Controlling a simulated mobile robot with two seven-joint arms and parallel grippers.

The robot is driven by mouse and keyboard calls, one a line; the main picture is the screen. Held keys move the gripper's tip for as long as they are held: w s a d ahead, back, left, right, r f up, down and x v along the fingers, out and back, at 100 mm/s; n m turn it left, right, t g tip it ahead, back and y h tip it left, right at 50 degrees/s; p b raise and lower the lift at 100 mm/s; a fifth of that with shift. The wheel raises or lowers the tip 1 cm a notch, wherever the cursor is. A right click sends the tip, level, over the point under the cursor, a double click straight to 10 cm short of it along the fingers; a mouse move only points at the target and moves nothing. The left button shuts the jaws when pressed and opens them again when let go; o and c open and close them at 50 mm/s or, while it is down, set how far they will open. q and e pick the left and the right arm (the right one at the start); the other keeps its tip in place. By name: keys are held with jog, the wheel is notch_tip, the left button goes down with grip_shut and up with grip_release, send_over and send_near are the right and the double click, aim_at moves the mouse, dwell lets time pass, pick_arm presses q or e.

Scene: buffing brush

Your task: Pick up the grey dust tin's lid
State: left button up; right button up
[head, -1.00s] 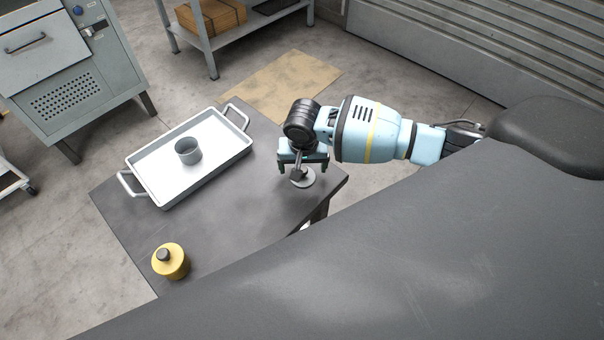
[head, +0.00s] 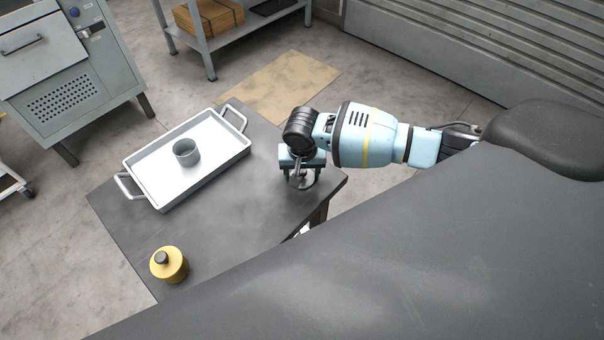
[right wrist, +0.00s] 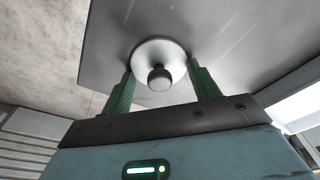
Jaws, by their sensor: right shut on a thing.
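The grey lid (head: 305,183) is a round disc near the right corner of the dark table, partly hidden under my right gripper (head: 301,177). In the right wrist view the lid (right wrist: 150,50) shows its pale disc and round knob between the two green fingers of the gripper (right wrist: 160,78). The fingers are shut on the lid, at the sides of its disc. Whether it touches the table cannot be told. The open grey tin (head: 187,153) stands upright in the white tray. My left gripper is not in view.
The white tray (head: 225,167) with two handles lies on the left part of the table (head: 215,235). The tabletop between tray and gripper is clear.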

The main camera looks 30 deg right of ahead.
jog(key=shift+r, duration=0.2)
jog(key=shift+r, duration=0.65)
notch_tip(320, 180, up, 2)
jog(key=shift+r+p, duration=0.2)
jog(key=shift+p, duration=0.1)
jog(key=w+a+b, duration=0.1)
jog(key=w+a, duration=0.1)
jog(key=a, duration=0.2)
jog(key=w+a+b, duration=0.1)
jog(key=w+a, duration=0.1)
jog(key=a, duration=0.3)
jog(key=w+a+b, duration=0.1)
jog(key=w+a, duration=0.1)
jog(key=a, duration=0.2)
jog(key=shift+w+a+r, duration=0.25)
jog(key=shift+a+r, duration=0.1)
jog(key=shift+a, duration=0.05)
jog(key=shift+w+a+r, duration=0.1)
jog(key=shift+w+a, duration=0.1)
jog(key=shift+a, duration=0.1)
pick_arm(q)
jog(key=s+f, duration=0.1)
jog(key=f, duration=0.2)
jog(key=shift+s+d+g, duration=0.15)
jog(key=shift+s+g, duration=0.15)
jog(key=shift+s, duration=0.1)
pick_arm(e)
jog(key=shift+r, duration=0.1)
